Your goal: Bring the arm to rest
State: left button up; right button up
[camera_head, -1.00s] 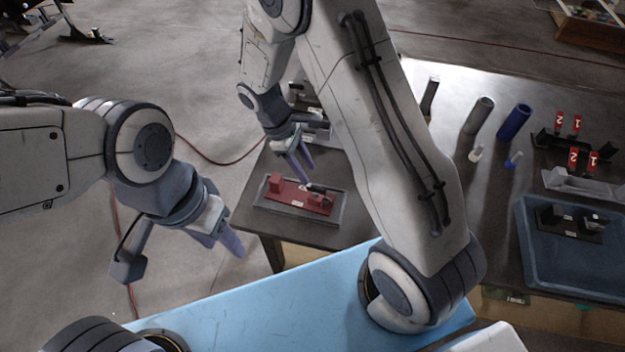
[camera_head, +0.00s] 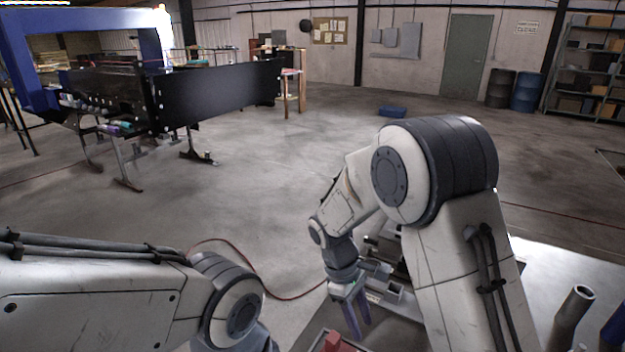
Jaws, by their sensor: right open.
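My right arm reaches in from the lower right, bends at its elbow and comes down to the right gripper (camera_head: 357,318). The gripper points down with its two purple fingers apart and nothing visible between them. It hangs by the table's left end, near a tray with a red block (camera_head: 333,341) at the bottom edge of the view. Most of that tray is cut off. My left arm comes in at the lower left; its gripper is below the frame.
Grey metal fixtures (camera_head: 378,278) stand on the table behind the right gripper. A grey tube (camera_head: 572,312) and a blue tube (camera_head: 617,328) stand at the lower right. A dark conveyor (camera_head: 215,97) stands far left. The floor between is open, with a red cable (camera_head: 262,283).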

jog(key=s+a+r+m+t+y, duration=0.1)
jog(key=s+a+r, duration=0.1)
jog(key=s, duration=0.4)
jog(key=s+a+r+m+y, duration=0.1)
jog(key=s+a+r+y, duration=0.1)
jog(key=s+r, duration=0.3)
jog(key=s+a+r+m+t+y, duration=0.1)
jog(key=s+a+r, duration=0.2)
jog(key=s, duration=0.6)
jog(key=shift+a+r+t, duration=0.2)
jog(key=shift+a+t, duration=0.1)
jog(key=shift+a, duration=0.1)
